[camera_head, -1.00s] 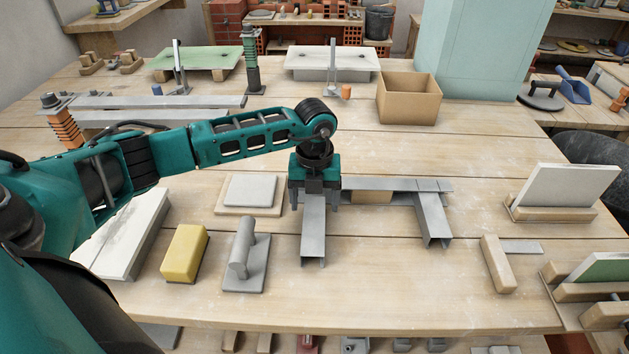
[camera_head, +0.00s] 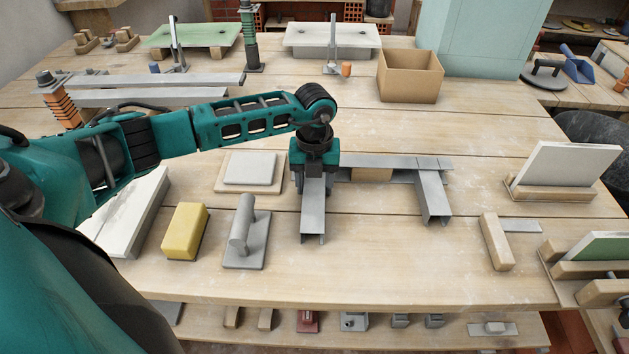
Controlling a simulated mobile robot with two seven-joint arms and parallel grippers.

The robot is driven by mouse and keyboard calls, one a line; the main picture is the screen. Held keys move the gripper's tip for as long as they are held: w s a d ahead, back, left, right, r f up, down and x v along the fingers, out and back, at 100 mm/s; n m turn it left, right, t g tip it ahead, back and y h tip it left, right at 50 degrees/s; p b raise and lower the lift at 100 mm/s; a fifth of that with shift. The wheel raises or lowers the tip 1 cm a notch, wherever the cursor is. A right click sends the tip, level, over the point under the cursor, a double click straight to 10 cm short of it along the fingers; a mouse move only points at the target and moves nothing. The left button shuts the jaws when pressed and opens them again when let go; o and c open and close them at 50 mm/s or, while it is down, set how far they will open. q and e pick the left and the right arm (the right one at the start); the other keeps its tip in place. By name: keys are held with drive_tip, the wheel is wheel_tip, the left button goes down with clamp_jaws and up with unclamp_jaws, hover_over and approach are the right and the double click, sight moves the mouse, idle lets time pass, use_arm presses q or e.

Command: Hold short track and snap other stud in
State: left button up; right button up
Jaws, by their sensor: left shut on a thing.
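A short grey metal track (camera_head: 400,161) lies left to right on the workbench, over a small wooden block (camera_head: 371,174). One grey stud (camera_head: 433,196) runs toward me from its right end. A second grey stud (camera_head: 313,213) runs toward me at its left end. My left gripper (camera_head: 314,188) points down over the far end of this left stud, its fingers on either side, shut on it. The gripper hides the joint there, so I cannot tell whether that stud is seated in the track. My right gripper is not in view.
A yellow sponge (camera_head: 185,231) and a grey float (camera_head: 247,238) lie left of the left stud. A wooden-handled tool (camera_head: 496,242) lies right of the right stud. A cardboard box (camera_head: 410,77) stands behind. The front middle of the bench is clear.

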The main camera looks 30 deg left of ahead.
use_arm(q)
drive_tip(key=shift+c, duration=0.7)
drive_tip(key=o, duration=1.1)
wheel_tip(320, 180, up, 13)
drive_tip(key=shift+s, duration=0.1)
